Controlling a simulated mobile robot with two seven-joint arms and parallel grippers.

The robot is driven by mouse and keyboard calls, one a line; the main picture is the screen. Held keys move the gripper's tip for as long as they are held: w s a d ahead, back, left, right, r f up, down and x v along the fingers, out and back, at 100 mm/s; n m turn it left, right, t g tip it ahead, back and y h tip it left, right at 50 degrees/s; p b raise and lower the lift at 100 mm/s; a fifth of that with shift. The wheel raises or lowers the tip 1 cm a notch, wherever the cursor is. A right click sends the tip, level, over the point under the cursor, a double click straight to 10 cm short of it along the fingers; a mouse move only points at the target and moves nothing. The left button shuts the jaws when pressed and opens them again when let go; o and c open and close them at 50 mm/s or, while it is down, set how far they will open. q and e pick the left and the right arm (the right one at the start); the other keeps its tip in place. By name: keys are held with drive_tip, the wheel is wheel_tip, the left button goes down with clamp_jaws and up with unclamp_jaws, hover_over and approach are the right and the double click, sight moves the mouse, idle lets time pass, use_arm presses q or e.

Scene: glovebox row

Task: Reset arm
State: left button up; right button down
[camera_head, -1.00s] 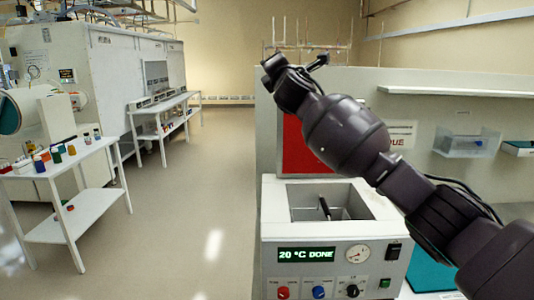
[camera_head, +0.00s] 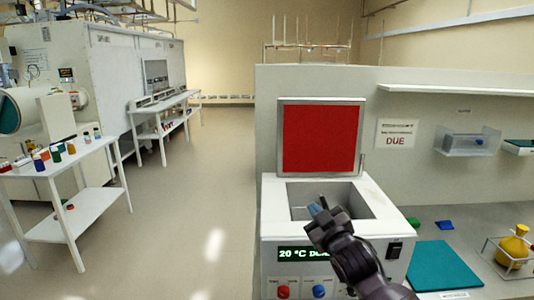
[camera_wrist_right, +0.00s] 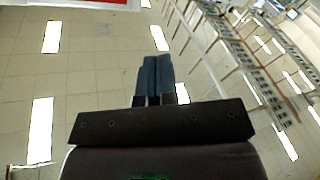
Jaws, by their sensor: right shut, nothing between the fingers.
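My right gripper (camera_head: 318,206) is in front of the white bath machine (camera_head: 385,208), over the front rim of its open well. Its blue-grey fingers are shut with nothing between them, as the right wrist view also shows (camera_wrist_right: 155,75). The machine's red-faced lid (camera_head: 320,138) stands upright behind the well. The display (camera_head: 292,254) reads 20 °C, and the rest of its text is partly hidden by my gripper and arm. My left gripper is not in view.
A white cart (camera_head: 85,160) with small coloured bottles stands at the left. The aisle floor (camera_head: 190,190) between is clear.

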drive_tip(key=s+d+f+m+g+h, duration=0.2)
drive_tip(key=s+d+f, duration=0.3)
drive_tip(key=s+f, duration=0.6)
drive_tip(key=s+d+f+m+g+h, duration=0.2)
drive_tip(key=s+d+f, duration=0.3)
drive_tip(key=s+f, duration=0.5)
drive_tip(key=s+d+f+m+g+h, duration=0.2)
drive_tip(key=s+d+f+m, duration=0.2)
drive_tip(key=s+f, duration=0.7)
drive_tip(key=s+d, duration=0.1)
drive_tip(key=s, duration=0.1)
drive_tip(key=shift+s+d+f+g, duration=0.3)
drive_tip(key=shift+d, duration=0.1)
drive_tip(key=shift+w+a, duration=0.1)
